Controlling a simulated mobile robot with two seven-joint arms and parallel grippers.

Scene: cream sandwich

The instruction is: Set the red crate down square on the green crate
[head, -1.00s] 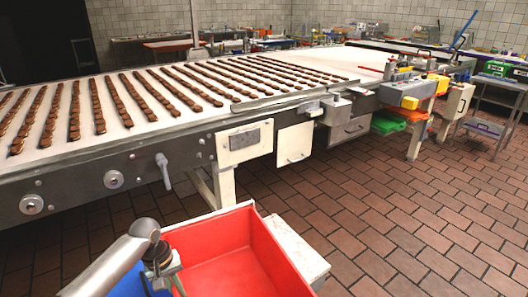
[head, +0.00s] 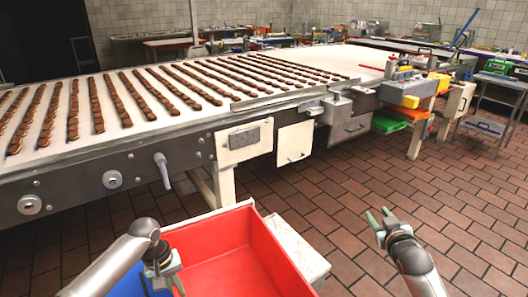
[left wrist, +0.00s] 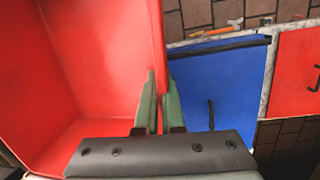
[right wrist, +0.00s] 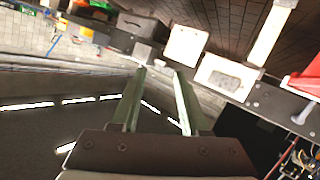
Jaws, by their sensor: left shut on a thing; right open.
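The red crate (head: 262,248) is open-topped and looks empty, at the bottom middle of the head view. Its lower part is cut off by the frame. My left gripper (left wrist: 158,105) is shut on the crate's side wall; the crate fills the left of the left wrist view (left wrist: 95,70). My right gripper (head: 378,216) is open and empty, to the right of the crate and apart from it; its spread fingers also show in the right wrist view (right wrist: 160,100). No green crate is clearly recognisable. A flat green thing (head: 388,123) lies low under the conveyor's far end.
A long conveyor (head: 110,148) with rows of brown pieces runs behind the crate. A blue panel (left wrist: 215,85) and a red panel (left wrist: 296,70) lie beside the crate. A pale block (head: 300,252) stands against its right side. Tiled floor at right is open.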

